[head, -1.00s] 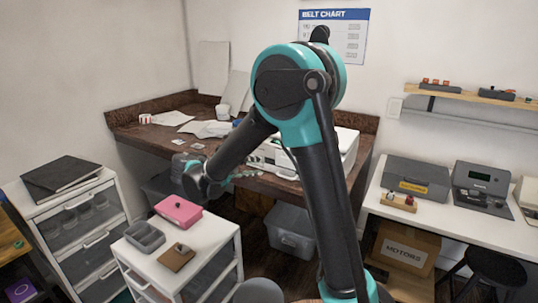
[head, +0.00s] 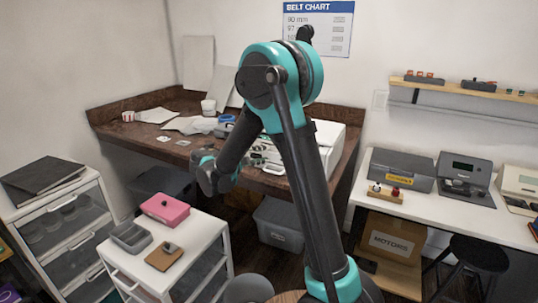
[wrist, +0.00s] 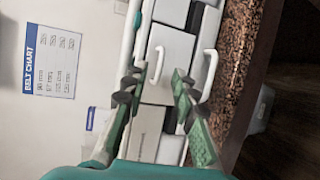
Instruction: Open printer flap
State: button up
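The white printer (head: 326,148) stands on the brown bench at the back, partly hidden by my arm in the head view. In the wrist view, turned on its side, a white and grey front that looks like the printer (wrist: 172,47) shows two white bar handles, one (wrist: 158,66) between my fingers and the other (wrist: 210,72) to the right. My gripper (wrist: 154,88) is open, with green-padded fingers spread apart and nothing held. It faces this front; whether it touches a handle I cannot tell.
The brown bench (head: 110,113) has papers and a cup left of the printer. A white drawer cart (head: 203,236) with a pink box (head: 165,209) stands in front. A grey bin (head: 279,226) sits under the bench. A white table (head: 435,207) with devices is at right.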

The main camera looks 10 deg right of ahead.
jog(key=shift+x, duration=1.8)
jog(key=shift+c, duration=0.5)
grip_shut()
